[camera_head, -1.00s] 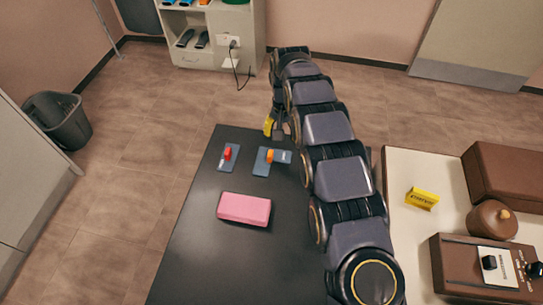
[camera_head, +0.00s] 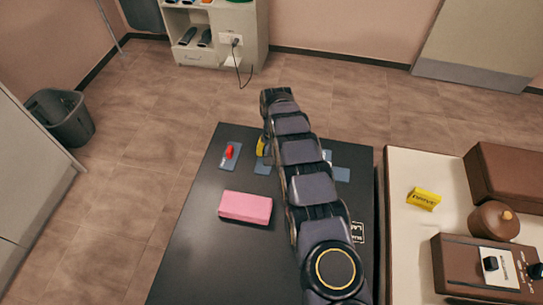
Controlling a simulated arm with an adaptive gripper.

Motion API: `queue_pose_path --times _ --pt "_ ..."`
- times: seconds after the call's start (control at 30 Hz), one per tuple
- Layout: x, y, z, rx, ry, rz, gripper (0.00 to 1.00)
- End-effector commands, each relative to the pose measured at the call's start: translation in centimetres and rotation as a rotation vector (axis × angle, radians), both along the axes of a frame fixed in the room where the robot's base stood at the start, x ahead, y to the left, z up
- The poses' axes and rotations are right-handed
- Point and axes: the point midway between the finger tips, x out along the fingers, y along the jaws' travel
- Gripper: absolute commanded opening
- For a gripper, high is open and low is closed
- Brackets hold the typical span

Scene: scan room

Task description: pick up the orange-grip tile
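The orange-grip tile (camera_head: 262,168) lies near the far end of the black table. Only part of its blue-grey plate shows, and its orange grip is hidden behind my gripper and arm. My gripper (camera_head: 264,158), with a yellow part, hangs over or right at this tile. I cannot tell whether it touches the grip or whether its fingers are open. A similar tile with a red grip (camera_head: 229,153) lies just to the left, apart from my gripper.
A pink block (camera_head: 245,207) lies nearer on the black table (camera_head: 195,245). More blue-grey tile parts (camera_head: 342,174) show right of my arm. A cream surface (camera_head: 408,270) at right holds a yellow sign (camera_head: 424,199) and brown items. The table's left front is clear.

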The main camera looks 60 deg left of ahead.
Motion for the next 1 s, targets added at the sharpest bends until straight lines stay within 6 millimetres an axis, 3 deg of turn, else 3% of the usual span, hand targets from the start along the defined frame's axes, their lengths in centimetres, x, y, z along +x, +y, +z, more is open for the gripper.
queue_pose_path --times 0.07,0.1,0.2,0.77,1.0 --pt "0.0 0.0 0.1 0.001 -0.001 0.000 0.49" --pt "0.0 0.0 0.1 0.001 -0.001 0.000 0.41" --pt "0.0 0.0 0.1 0.001 0.000 0.000 0.00" --pt "0.1 0.0 0.1 0.000 0.000 -0.001 0.00" --pt "0.1 0.0 2.4 0.002 0.001 -0.002 0.00"
